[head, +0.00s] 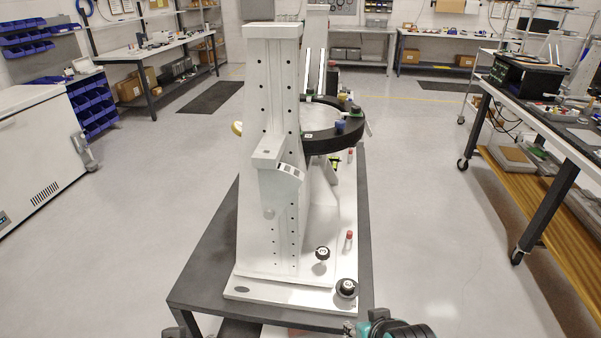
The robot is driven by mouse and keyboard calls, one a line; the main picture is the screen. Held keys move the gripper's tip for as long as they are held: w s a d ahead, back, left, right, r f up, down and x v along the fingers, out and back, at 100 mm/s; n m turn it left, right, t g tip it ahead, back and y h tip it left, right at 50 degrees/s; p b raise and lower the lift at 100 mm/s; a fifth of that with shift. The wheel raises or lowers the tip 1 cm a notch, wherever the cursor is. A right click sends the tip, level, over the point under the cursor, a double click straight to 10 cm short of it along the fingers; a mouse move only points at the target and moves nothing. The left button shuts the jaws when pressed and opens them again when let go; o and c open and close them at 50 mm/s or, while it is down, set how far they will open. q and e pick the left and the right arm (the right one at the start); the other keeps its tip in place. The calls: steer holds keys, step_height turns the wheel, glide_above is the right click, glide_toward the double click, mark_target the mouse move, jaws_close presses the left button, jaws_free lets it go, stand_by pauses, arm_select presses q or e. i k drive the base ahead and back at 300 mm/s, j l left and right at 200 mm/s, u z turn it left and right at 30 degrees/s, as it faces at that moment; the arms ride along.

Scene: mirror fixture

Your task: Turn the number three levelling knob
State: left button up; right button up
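The white mirror fixture (272,110) stands upright on a dark table. A round mirror in a black ring mount (335,138) sits on its far right side. A black-topped knob (322,253) stands on the base plate, and a larger black knob (346,288) sits at its near right corner. I cannot read numbers on the knobs, so I cannot tell which is number three. A teal and black part of my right arm or gripper (385,328) shows at the bottom edge, just below and right of the larger knob and apart from it. Its fingers are not clear.
The dark table (205,270) has bare room left of the fixture. Small red-topped pins (349,237) stand along the base's right side. A workbench (560,130) stands at right and a white chest (40,150) at left. The floor between is clear.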

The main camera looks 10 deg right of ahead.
mark_target(322, 253)
steer(key=i+l, duration=0.1)
steer(key=l, duration=0.25)
steer(key=i+l, duration=0.1)
steer(key=l, duration=0.25)
steer(key=i+l, duration=0.1)
steer(key=l, duration=0.25)
steer(key=i+l, duration=0.1)
steer(key=l, duration=0.3)
